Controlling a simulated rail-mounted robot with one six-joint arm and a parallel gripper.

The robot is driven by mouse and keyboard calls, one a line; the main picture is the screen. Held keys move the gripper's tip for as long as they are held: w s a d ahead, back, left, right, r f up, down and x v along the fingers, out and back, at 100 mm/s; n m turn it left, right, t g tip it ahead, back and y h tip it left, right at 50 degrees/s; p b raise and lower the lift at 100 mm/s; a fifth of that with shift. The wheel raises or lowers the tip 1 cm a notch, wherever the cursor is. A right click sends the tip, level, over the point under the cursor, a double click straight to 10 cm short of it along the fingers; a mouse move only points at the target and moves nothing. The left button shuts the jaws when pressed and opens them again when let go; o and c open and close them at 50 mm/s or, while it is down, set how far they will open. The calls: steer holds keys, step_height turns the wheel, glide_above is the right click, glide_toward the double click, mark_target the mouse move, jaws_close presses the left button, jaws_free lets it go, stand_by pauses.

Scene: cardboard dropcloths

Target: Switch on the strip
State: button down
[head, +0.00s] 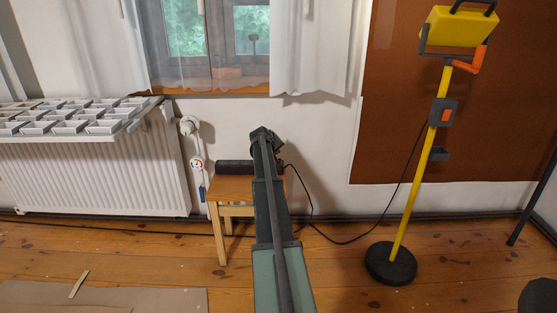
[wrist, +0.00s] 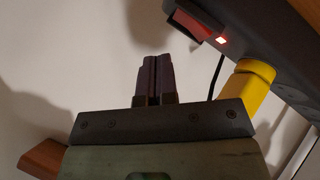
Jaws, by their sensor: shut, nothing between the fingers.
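The strip (head: 235,167) is a long dark bar on a small wooden stool in the head view, its right part behind my arm. In the wrist view the strip (wrist: 262,45) runs across the upper right, with a red rocker switch (wrist: 197,24) near its left end. A small light (wrist: 221,40) beside the switch glows. A yellow plug-like piece (wrist: 247,88) meets the strip's lower edge. My gripper (wrist: 154,62) is shut and empty, its fingertips below and left of the switch, apart from it. In the head view my arm's end hides the fingers.
The stool (head: 217,189) stands against the wall, between a radiator (head: 95,175) and a yellow lamp stand (head: 415,150). A black cable (head: 340,241) runs from the stool to the stand. Cardboard (head: 150,297) lies on the floor at left.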

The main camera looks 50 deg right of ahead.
steer(key=shift+w+a+r+p, duration=0.15)
steer(key=shift+r+p, duration=1.35)
steer(key=shift+r, duration=0.45)
steer(key=shift+f, duration=0.1)
